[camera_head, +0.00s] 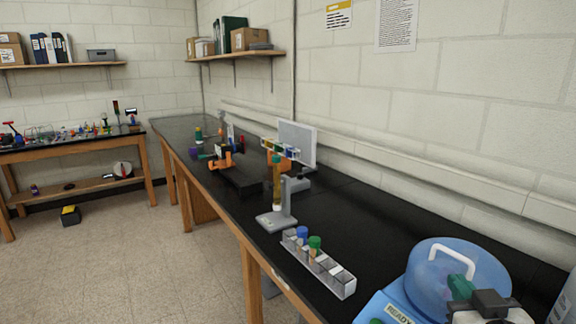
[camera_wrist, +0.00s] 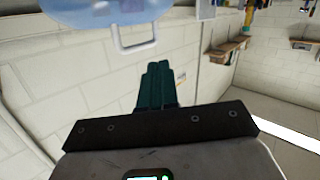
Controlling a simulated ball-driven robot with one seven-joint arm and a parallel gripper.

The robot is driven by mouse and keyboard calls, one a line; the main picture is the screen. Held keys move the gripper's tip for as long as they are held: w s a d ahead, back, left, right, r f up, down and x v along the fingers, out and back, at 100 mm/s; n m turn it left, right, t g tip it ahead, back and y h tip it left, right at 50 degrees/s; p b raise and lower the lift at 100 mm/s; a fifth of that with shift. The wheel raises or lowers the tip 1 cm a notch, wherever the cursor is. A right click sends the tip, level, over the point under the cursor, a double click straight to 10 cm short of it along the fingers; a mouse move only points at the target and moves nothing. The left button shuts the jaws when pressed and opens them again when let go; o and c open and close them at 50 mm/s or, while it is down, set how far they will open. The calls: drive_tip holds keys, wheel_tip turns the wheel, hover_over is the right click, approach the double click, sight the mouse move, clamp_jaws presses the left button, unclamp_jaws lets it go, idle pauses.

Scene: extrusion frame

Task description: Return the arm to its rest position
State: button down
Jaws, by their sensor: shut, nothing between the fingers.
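My gripper (camera_head: 460,287) shows at the lower right of the head view, in front of the blue domed centrifuge (camera_head: 440,262). In the wrist view my gripper (camera_wrist: 157,68) has its two teal fingers together, with nothing between them. The centrifuge's blue lid (camera_wrist: 95,10) and its white handle (camera_wrist: 134,42) appear at the top of the wrist view, beyond the fingertips. Most of my arm is out of the frames. I cannot tell how far the fingers are from the lid.
A clear rack (camera_head: 319,265) with blue- and green-capped tubes stands left of the centrifuge. The black bench (camera_head: 375,235) is clear between the rack and the wall. Shelves hang on the wall.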

drive_tip(key=s+f+g, duration=0.2)
drive_tip(key=s+f, duration=0.1)
drive_tip(key=f, duration=0.2)
drive_tip(key=s+a+f+g+y, duration=0.1)
drive_tip(key=s+f, duration=0.1)
drive_tip(key=f, duration=0.3)
drive_tip(key=s+f+g, duration=0.2)
drive_tip(key=s+f, duration=0.1)
drive_tip(key=f, duration=0.2)
drive_tip(key=shift+s+a+f+g+y, duration=0.3)
drive_tip(key=shift+a+f, duration=0.05)
drive_tip(key=shift+f, duration=0.05)
drive_tip(key=s+f+g+b, duration=0.9)
drive_tip(key=s+f, duration=1.4)
drive_tip(key=f, duration=0.3)
drive_tip(key=shift+d+y+b, duration=0.35)
drive_tip(key=shift+y+b, duration=0.05)
drive_tip(key=shift+b, duration=0.1)
drive_tip(key=c, duration=1.8)
unclamp_jaws()
drive_tip(key=shift+w, duration=0.1)
